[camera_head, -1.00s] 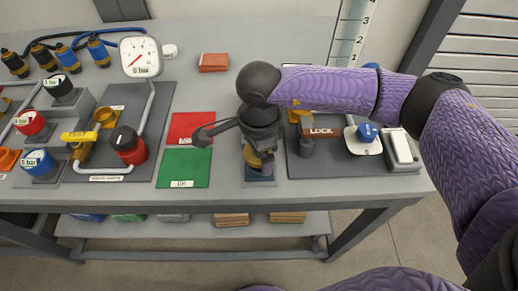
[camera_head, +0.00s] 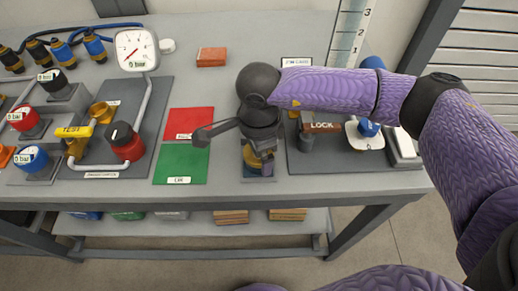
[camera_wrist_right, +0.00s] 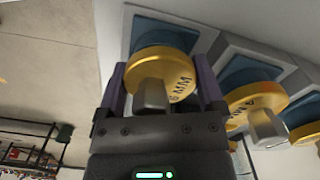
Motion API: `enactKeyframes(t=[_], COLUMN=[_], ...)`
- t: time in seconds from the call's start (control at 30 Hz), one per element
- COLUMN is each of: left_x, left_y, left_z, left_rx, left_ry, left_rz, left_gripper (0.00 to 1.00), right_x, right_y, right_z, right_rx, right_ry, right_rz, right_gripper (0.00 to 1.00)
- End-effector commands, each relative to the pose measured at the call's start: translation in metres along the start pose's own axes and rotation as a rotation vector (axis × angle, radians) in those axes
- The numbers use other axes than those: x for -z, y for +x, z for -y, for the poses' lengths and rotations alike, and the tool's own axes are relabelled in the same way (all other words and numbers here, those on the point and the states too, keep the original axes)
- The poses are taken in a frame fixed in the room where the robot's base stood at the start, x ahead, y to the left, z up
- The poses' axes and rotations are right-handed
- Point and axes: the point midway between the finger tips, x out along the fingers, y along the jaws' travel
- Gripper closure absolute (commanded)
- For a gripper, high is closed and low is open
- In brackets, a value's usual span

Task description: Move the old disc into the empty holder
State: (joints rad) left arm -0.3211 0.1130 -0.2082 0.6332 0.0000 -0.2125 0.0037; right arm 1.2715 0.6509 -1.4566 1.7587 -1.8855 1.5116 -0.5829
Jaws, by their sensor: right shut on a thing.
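In the right wrist view, my right gripper (camera_wrist_right: 162,88) is shut on a yellow disc (camera_wrist_right: 160,72) with a grey knob, its two purple fingers on either side. The disc is in front of a blue round seat (camera_wrist_right: 165,33) in a grey block; I cannot tell whether it touches the seat. Its lettering is only partly readable, so I cannot tell if it is the old disc. Two more yellow discs (camera_wrist_right: 256,103) (camera_wrist_right: 306,133) show to the right. In the head view my right gripper (camera_head: 262,158) is over a small rack, mostly hiding it. No empty holder is clearly visible.
Left of the gripper lie a red mat (camera_head: 190,122) and a green mat (camera_head: 181,165). To the right is a dark board (camera_head: 340,160) with a LOCK block (camera_head: 322,127). A brick-coloured block (camera_head: 211,57) lies behind. The table front edge is close below.

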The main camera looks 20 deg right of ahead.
Motion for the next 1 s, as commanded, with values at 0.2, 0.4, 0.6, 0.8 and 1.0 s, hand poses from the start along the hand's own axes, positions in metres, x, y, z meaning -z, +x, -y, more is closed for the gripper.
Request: enactKeyframes(t=[0.2,0.4,0.6,0.8,1.0], left_x=[-0.002,-0.005,-0.005,-0.005,-0.005], left_y=[0.007,0.01,0.011,0.011,0.011], left_z=[0.0,0.0,0.0,0.0,0.0], left_rx=[0.0,-0.001,-0.001,-0.001,-0.001], left_ry=[0.002,0.005,0.007,0.008,0.007], left_rz=[-0.002,-0.012,-0.023,-0.027,-0.025], left_gripper=[0.41,0.41,0.41,0.41,0.41], right_x=[0.001,0.002,0.002,0.003,0.003], right_y=[0.01,0.016,0.019,0.019,0.019], right_z=[0.0,0.0,0.0,-0.001,-0.001], right_rx=[-0.002,-0.004,-0.006,-0.008,-0.008], right_ry=[0.001,0.003,0.004,0.006,0.005], right_rz=[-0.002,-0.004,-0.007,-0.01,-0.009], right_gripper=[0.84,0.84,0.84,0.84,0.0])
